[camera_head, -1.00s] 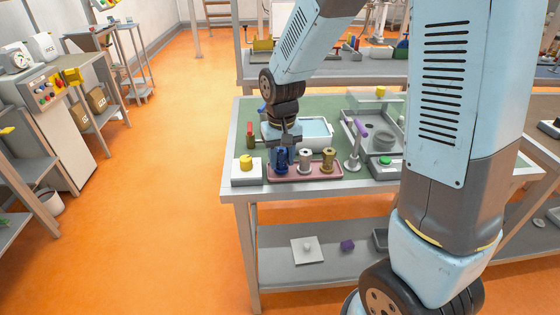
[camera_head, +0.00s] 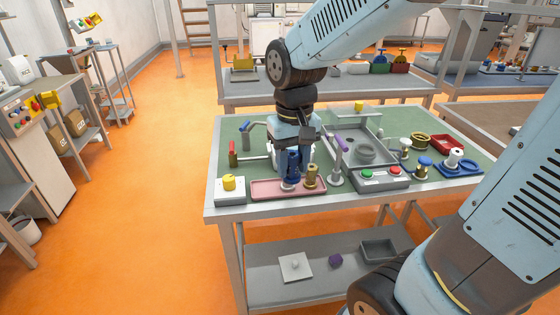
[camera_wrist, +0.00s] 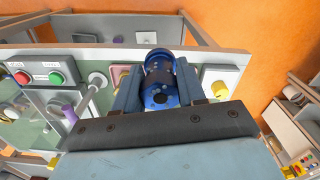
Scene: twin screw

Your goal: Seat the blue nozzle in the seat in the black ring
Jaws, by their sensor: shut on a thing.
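My gripper (camera_head: 292,166) is shut on the blue nozzle (camera_head: 292,162) and holds it upright above the pink tray (camera_head: 262,190). The wrist view shows the nozzle (camera_wrist: 160,76) between the two fingers. A pale metal nozzle (camera_head: 288,186) stands in the tray, mostly hidden behind the blue one. A brass nozzle (camera_head: 311,177) stands at the tray's right end. A grey basin to the right holds a round grey fitting (camera_head: 366,151). I cannot clearly make out a black ring or its seat.
A post with a purple handle (camera_head: 341,150) stands just right of the brass nozzle. A box with red and green buttons (camera_head: 380,177) lies at the front edge. A white box with a yellow knob (camera_head: 229,188) is left of the tray. Several small parts crowd the right side.

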